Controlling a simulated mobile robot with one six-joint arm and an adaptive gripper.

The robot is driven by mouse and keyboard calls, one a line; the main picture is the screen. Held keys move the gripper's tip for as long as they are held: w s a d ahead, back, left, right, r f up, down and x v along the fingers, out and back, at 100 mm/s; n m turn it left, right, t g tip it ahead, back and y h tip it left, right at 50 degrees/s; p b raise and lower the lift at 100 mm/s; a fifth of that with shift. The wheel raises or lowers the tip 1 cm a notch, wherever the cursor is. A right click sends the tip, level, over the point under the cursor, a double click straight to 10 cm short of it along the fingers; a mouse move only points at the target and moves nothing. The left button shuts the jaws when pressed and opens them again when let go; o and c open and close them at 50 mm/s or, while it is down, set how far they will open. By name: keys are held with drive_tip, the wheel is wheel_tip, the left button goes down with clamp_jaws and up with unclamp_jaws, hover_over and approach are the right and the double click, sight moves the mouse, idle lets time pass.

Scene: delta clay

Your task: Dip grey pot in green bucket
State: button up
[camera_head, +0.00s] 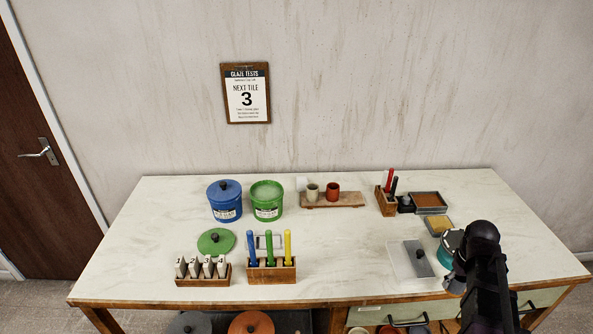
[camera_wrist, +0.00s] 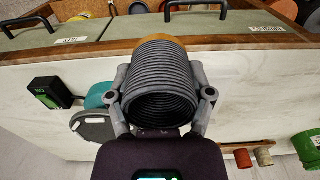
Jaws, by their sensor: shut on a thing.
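The grey pot (camera_wrist: 160,70) is a dark grey, ribbed, hollow cylinder in the wrist view, with its open end facing the camera. My gripper (camera_wrist: 163,97) is shut on it, one finger on each side, and holds it over the table. In the head view my black arm covers the right end of the table, and I cannot make out the pot there. The green bucket (camera_head: 267,211) stands open at the back left of the table, with pale green liquid inside. Part of it shows at the right edge of the wrist view (camera_wrist: 310,145). The pot is well apart from it.
A lidded blue bucket (camera_head: 224,209) stands left of the green bucket. A green lid (camera_head: 215,242) lies in front. A wooden holder with coloured handles (camera_head: 271,273) stands at front centre. The middle of the table is clear.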

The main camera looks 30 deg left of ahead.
drive_tip(key=shift+w+a, duration=0.1)
drive_tip(key=shift+a, duration=0.15)
drive_tip(key=shift+a, duration=0.1)
idle(0.3)
